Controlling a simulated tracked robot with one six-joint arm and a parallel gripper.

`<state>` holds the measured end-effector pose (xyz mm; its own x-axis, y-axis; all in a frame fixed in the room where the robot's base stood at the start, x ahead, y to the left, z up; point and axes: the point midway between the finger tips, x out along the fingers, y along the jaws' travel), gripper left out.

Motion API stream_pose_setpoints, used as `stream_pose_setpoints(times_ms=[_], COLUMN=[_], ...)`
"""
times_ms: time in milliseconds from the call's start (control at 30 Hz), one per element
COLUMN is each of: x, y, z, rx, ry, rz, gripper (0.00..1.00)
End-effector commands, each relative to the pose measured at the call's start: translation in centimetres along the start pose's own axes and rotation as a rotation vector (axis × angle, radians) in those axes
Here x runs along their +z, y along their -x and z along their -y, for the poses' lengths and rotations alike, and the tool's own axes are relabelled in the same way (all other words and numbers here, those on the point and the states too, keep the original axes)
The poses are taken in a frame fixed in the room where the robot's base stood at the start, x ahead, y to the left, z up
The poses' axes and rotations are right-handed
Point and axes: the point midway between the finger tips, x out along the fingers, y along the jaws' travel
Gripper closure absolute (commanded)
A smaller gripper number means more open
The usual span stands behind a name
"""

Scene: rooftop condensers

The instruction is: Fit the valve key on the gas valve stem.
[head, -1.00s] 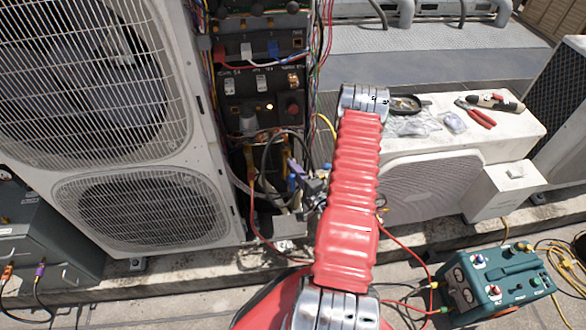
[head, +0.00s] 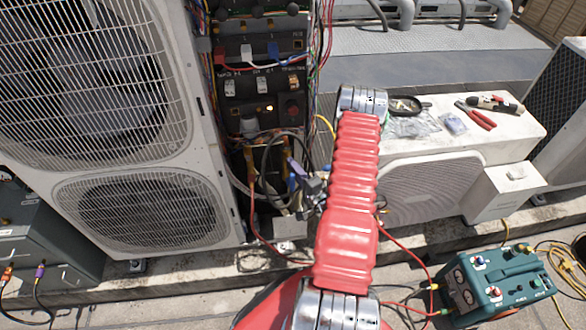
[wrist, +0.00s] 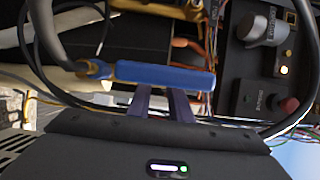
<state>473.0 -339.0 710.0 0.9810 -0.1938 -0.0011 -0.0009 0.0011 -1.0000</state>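The valve key shows in the wrist view as a blue bar handle (wrist: 165,75) with a brass-coloured end (wrist: 95,69) at its left. My gripper (wrist: 162,94) has two dark fingers close together at the middle of this handle. The handle crosses the fingertips and hides them; the fingers look shut on it. In the head view my gripper (head: 298,178) is low in the open cabinet bay, partly behind my red arm. The brass end is close to a dark hose. I cannot pick out the gas valve stem clearly in either view.
A control panel (head: 262,85) with switches and loose wires is above the bay. A large condenser (head: 120,205) stands close at the left. Cables and a black hose (wrist: 45,40) crowd the gripper. A white unit (head: 500,140) with tools and a teal machine (head: 492,283) are at the right.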

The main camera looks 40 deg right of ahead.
Motion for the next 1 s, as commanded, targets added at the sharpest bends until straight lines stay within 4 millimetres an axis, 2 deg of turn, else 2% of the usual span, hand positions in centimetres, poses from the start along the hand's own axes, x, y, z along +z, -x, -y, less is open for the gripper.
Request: stream_pose_setpoints(times_ms=[300,633,767,1000], x=[0.0,0.0,-0.1,-0.1], y=[0.0,0.3,1.2,4.5], z=[0.0,0.0,-0.1,-0.1], rx=[0.000,0.001,0.002,0.002], ry=[0.001,0.000,0.000,-0.001], rz=[0.000,0.000,-0.001,-0.004], gripper=[0.60,0.60,0.60,0.60])
